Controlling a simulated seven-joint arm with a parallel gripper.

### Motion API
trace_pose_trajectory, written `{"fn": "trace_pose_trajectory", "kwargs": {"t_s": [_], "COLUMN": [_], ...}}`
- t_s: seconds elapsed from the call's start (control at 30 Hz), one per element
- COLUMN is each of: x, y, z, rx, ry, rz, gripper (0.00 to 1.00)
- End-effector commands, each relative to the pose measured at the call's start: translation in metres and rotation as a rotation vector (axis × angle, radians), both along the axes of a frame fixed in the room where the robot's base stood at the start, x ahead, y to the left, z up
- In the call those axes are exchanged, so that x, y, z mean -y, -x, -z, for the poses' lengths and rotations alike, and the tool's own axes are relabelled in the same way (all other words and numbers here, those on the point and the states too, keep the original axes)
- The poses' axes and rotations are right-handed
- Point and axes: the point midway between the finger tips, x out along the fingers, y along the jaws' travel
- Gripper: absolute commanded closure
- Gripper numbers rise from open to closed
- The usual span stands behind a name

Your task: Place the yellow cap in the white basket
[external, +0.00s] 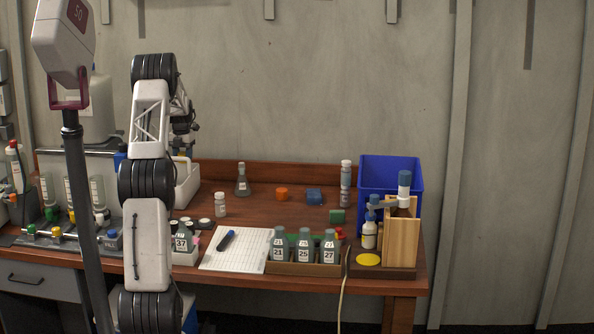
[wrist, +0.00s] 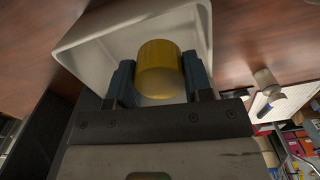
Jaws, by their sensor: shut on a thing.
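In the wrist view, my gripper (wrist: 156,82) is shut on the yellow cap (wrist: 160,68), with one dark finger on each side. The cap appears over the open white basket (wrist: 88,45), whose pale walls surround it in the picture. I cannot tell the exact height of the cap above the basket floor. In the external view, the white basket (external: 188,182) stands on the bench, partly hidden behind my arm. My gripper (external: 186,128) is above it there, mostly hidden by my arm, and the cap cannot be made out.
A white bottle (external: 220,204) and a flask (external: 242,182) stand right of the basket. A notepad with a pen (external: 235,250) lies in front. A blue bin (external: 390,175) and a rack of numbered bottles (external: 303,268) are farther right.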

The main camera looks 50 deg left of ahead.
Motion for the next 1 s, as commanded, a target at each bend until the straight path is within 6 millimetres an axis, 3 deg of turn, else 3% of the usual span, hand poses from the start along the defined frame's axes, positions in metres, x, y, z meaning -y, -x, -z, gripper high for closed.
{"fn": "trace_pose_trajectory", "kwargs": {"t_s": [0.1,0.3,0.73,1.0], "x": [-0.015,-0.024,-0.024,-0.024], "y": [0.017,0.029,0.03,0.03], "z": [0.004,0.006,0.009,0.039], "rx": [-0.001,-0.001,-0.001,-0.002], "ry": [0.001,0.001,0.002,0.003], "rz": [-0.082,-0.146,-0.149,-0.148], "gripper": [0.87,0.87,0.87,0.87]}}
